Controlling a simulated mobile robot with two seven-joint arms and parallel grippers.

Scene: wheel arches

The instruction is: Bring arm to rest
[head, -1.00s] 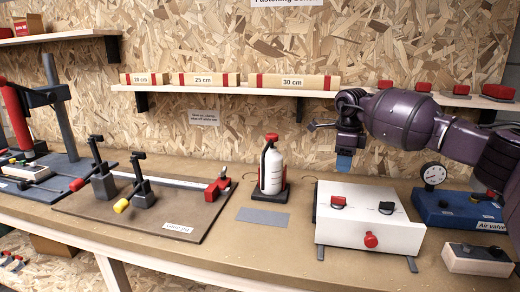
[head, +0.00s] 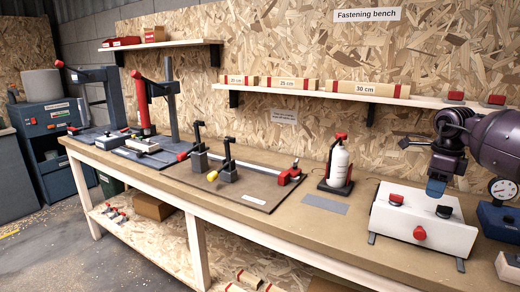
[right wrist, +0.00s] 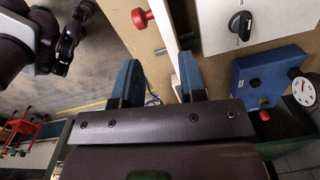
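My right arm comes in from the right in the head view. Its gripper (head: 437,188) has blue fingers pointing down and appears in front of the back of the white control box (head: 423,215); whether it touches the box cannot be told there. In the right wrist view the two blue fingers (right wrist: 158,85) stand apart with nothing between them. The white box (right wrist: 215,15) and its black knob lie beyond them. My left gripper does not show in the head view. Dark rounded parts at the upper left of the right wrist view are unclear.
A blue air-valve unit (right wrist: 270,78) with a gauge is close on the right. A white bottle (head: 339,165) stands left of the box, and a brown board with clamps (head: 245,188) lies further left. A shelf (head: 430,101) runs behind. Floor (head: 50,240) is open at left.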

